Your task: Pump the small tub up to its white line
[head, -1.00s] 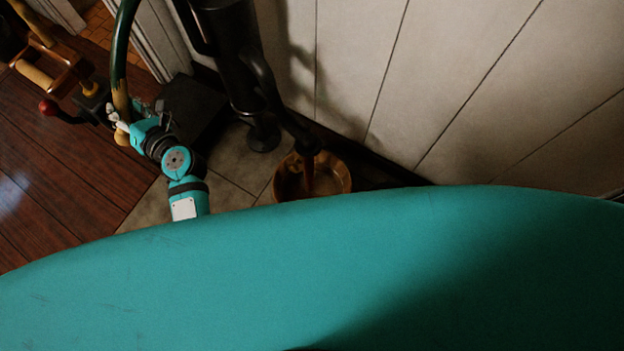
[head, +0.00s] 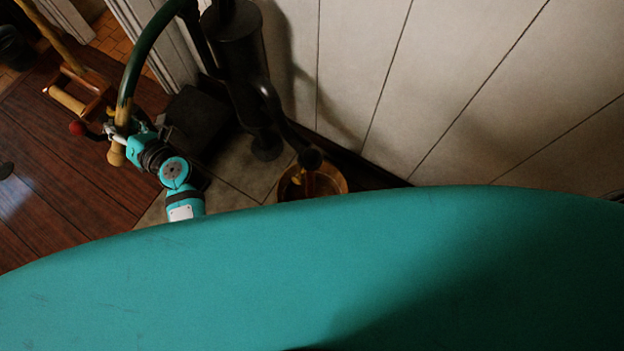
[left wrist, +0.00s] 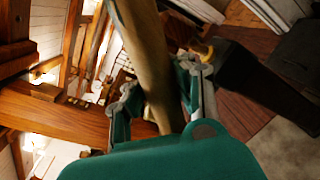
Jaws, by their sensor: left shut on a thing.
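The dark pump (head: 238,65) stands by the white plank wall. Its curved green lever (head: 140,62) ends in a worn yellowish handle. My left gripper (head: 122,133) is shut on that handle, and the left wrist view shows the handle (left wrist: 148,55) between the fingers (left wrist: 158,108). The small brown tub (head: 338,181) stands on the floor under the pump's spout (head: 308,157). An amber streak shows below the spout; I cannot tell whether it is flowing water. My teal body hides the tub's near side. The white line and water level cannot be made out. My right gripper is out of view.
A wooden frame with a roller (head: 68,100) and a crank with a red knob (head: 77,128) stand close to my left gripper. A dark block (head: 195,118) lies between the gripper and the pump. Bare plank floor (head: 50,190) lies at the left.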

